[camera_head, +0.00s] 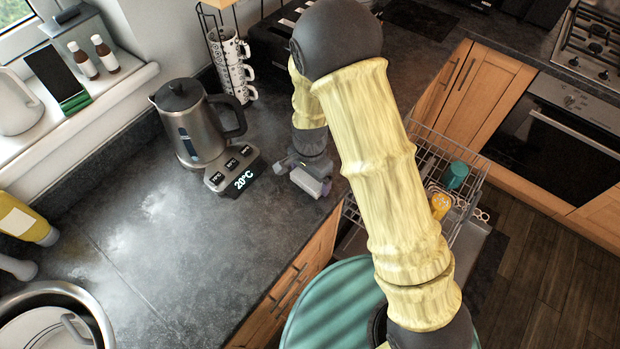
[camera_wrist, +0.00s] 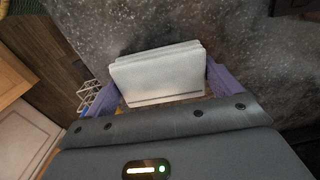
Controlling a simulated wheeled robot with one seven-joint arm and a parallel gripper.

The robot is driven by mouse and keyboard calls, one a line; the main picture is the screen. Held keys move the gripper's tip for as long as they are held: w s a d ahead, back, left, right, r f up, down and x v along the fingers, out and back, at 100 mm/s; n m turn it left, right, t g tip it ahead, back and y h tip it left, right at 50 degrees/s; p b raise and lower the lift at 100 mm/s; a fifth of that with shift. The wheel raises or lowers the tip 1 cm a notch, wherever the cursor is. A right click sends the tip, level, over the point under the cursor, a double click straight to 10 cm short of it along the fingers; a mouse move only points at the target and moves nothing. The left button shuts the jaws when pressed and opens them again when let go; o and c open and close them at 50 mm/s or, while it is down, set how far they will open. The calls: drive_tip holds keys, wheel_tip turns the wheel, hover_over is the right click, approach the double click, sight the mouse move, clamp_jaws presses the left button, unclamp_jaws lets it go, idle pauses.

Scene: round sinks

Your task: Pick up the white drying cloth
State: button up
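The white drying cloth (camera_wrist: 158,75) shows in the wrist view as a folded, layered block on the dark countertop. It lies between the two purple fingers of my gripper (camera_wrist: 163,72). The fingers are wide apart, one at each side of the cloth. The right finger is very near or touching the cloth's right edge; firm contact cannot be told. In the head view my gripper (camera_head: 312,183) is low over the counter, right of the kettle's base, close to the counter's front edge.
A kettle (camera_head: 192,125) and its display base (camera_head: 232,170) stand just left of my gripper. A mug rack (camera_head: 232,65) is behind. An open dishwasher rack (camera_head: 470,165) lies to the right, below the counter. The counter's front left (camera_head: 170,250) is clear up to the sink (camera_head: 85,300).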

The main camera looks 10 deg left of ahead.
drive_tip(key=c, duration=0.3)
drive_tip(key=shift+r, duration=0.1)
drive_tip(key=shift+c, duration=0.2)
wheel_tip(320, 180, up, 10)
drive_tip(key=shift+f+b, duration=0.1)
drive_tip(key=shift+b, duration=0.6)
drive_tip(key=shift+o, duration=0.5)
drive_tip(key=shift+a, duration=0.1)
